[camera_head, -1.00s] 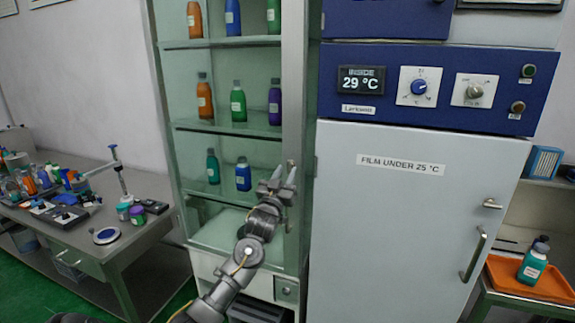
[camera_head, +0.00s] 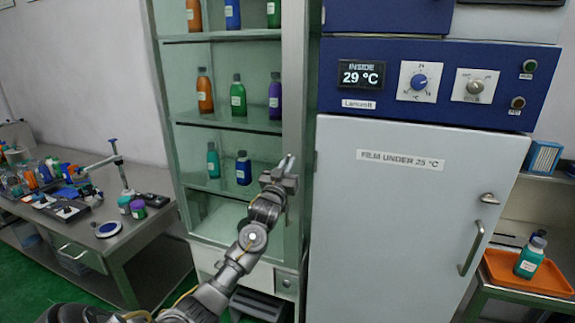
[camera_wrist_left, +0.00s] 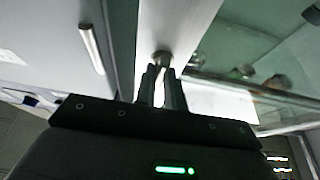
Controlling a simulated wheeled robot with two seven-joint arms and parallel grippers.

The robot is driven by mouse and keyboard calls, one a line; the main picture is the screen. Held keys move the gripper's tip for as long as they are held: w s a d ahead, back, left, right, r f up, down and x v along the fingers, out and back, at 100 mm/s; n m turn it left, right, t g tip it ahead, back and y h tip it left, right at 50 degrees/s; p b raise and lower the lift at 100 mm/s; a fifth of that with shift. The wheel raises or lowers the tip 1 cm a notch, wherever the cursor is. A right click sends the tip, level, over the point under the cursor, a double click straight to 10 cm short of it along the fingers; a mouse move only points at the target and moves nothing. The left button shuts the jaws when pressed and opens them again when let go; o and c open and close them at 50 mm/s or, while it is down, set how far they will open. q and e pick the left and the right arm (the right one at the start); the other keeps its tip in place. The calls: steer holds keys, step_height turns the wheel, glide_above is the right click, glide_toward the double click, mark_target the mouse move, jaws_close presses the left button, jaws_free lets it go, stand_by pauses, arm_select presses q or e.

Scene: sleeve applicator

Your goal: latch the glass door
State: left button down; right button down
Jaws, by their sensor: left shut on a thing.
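The glass-fronted cabinet (camera_head: 302,90) stands in the middle of the head view. Its glass door (camera_head: 225,140) shows bottles through it and looks in line with the frame, though I cannot tell whether it is fully closed. My left gripper (camera_head: 289,164) is at the door's right edge, about level with the lower bottle shelf. In the left wrist view its fingers (camera_wrist_left: 160,80) are shut on a small round metal latch knob (camera_wrist_left: 161,58) on the pale door edge. The fingers hide the knob in the head view. My right gripper is not in view.
A white incubator door (camera_head: 400,220) with a bar handle (camera_head: 471,248) stands close on the right. A bench (camera_head: 130,245) with bottles and instruments is at left.

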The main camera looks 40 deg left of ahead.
arm_select(q)
steer(key=shift+m, duration=0.3)
steer(key=m+h, duration=0.1)
steer(key=m, duration=0.1)
steer(key=m+h, duration=0.2)
steer(key=m, duration=0.1)
steer(key=shift+a+t, duration=0.1)
steer(key=shift+t, duration=0.2)
steer(key=m+h, duration=0.1)
steer(key=m, duration=0.2)
steer(key=m+h, duration=0.1)
steer(key=m, duration=0.2)
steer(key=shift+r+h+b, duration=0.1)
steer(key=shift+h+b, duration=0.3)
steer(key=m+g+h, duration=0.1)
steer(key=m, duration=0.2)
steer(key=m+g, duration=0.1)
steer(key=m, duration=0.1)
steer(key=shift+m+h, duration=0.4)
steer(key=shift+m+g+h, duration=0.3)
steer(key=shift+m+g, duration=0.6)
steer(key=shift+m, duration=1.6)
steer(key=c, duration=1.5)
jaws_free()
